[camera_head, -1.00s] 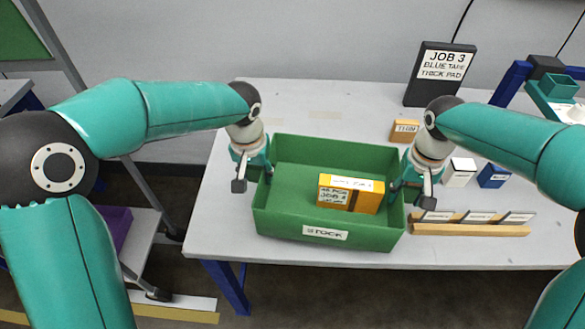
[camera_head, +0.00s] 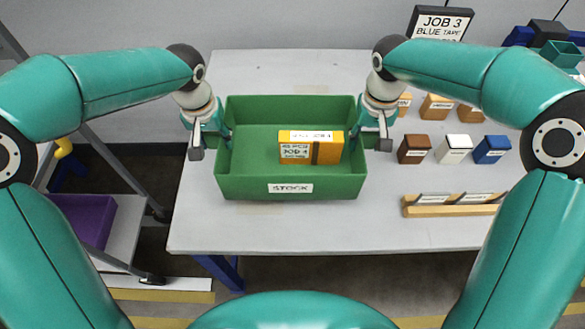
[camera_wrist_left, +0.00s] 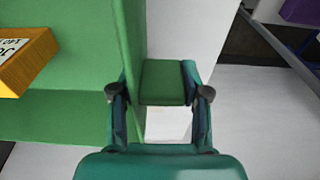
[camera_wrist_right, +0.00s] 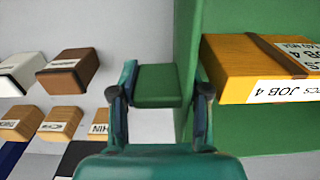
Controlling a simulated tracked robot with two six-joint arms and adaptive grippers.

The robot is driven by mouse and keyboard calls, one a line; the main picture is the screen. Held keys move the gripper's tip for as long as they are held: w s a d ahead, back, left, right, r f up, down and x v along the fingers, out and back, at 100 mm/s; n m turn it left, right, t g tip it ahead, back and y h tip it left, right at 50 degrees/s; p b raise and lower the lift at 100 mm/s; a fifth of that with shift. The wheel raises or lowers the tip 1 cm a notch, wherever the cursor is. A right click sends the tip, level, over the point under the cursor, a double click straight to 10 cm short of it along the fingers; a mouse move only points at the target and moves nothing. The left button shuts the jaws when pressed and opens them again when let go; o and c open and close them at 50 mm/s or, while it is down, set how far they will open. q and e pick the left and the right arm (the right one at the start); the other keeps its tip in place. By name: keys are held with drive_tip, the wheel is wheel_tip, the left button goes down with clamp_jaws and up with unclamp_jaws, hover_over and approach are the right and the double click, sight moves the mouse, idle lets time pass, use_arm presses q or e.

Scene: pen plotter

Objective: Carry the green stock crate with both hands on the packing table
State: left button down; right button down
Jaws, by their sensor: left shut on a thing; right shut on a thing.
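The green stock crate (camera_head: 240,184) with a STOCK label is over the left part of the packing table (camera_head: 300,70); I cannot tell whether it touches the tabletop. An orange-yellow JOB 4 box (camera_head: 311,148) lies inside it, toward the right. My left gripper (camera_head: 211,140) is shut on the crate's left wall, which also shows in the left wrist view (camera_wrist_left: 130,40). My right gripper (camera_head: 373,135) is shut on the crate's right wall, seen in the right wrist view (camera_wrist_right: 187,60). The fingertips are partly hidden by the walls.
Right of the crate stand brown (camera_head: 414,149), white (camera_head: 454,149) and blue (camera_head: 492,149) boxes, with wooden boxes (camera_head: 438,106) behind. A wooden card rack (camera_head: 450,205) lies near the front right. Table behind the crate is clear.

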sight(215, 149)
use_arm(q)
drive_tip(key=shift+a+f, duration=0.1)
drive_tip(key=shift+a, duration=0.1)
use_arm(e)
drive_tip(key=shift+w+a, duration=0.1)
drive_tip(key=shift+a, duration=0.1)
use_arm(q)
drive_tip(key=shift+f, duration=0.1)
use_arm(e)
drive_tip(key=shift+f, duration=0.15)
